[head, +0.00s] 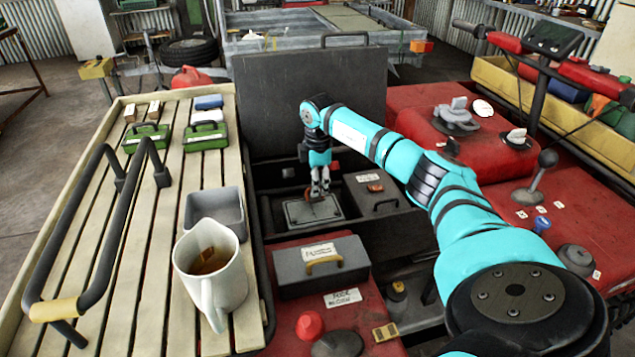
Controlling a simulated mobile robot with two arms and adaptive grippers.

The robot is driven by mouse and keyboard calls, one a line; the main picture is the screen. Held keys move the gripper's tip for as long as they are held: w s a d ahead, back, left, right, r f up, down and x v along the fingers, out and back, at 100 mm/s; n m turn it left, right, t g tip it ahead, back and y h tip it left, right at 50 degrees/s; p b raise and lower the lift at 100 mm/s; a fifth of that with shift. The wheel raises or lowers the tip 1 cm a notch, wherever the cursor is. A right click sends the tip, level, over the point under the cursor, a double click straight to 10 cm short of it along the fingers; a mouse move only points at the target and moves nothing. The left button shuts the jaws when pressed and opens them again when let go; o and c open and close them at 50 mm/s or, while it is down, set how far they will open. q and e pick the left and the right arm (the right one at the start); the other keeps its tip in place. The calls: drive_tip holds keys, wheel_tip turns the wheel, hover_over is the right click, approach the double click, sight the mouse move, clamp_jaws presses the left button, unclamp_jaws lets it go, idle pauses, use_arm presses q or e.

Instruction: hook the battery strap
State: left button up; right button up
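My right arm, blue with black bands, reaches from the lower right to the open compartment in the middle. My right gripper (320,192) points down over a grey, flat-topped block (298,212) in that compartment, which may be the battery. A small reddish-brown piece shows at the fingertips, against the block's top. It may be part of the strap, but it is too small to tell, and so is whether the fingers are shut on it. I cannot make out a strap or hook clearly. My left gripper is out of view.
A dark lid (310,95) stands open behind the compartment. A black box (380,192) with a handle sits right of the block. A grey case (320,268) is in front. A slatted rack (110,240) at left holds a mug (210,270), a grey bin (215,208) and green cases.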

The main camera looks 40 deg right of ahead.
clamp_jaws()
drive_tip(key=shift+f, duration=0.1)
idle(0.4)
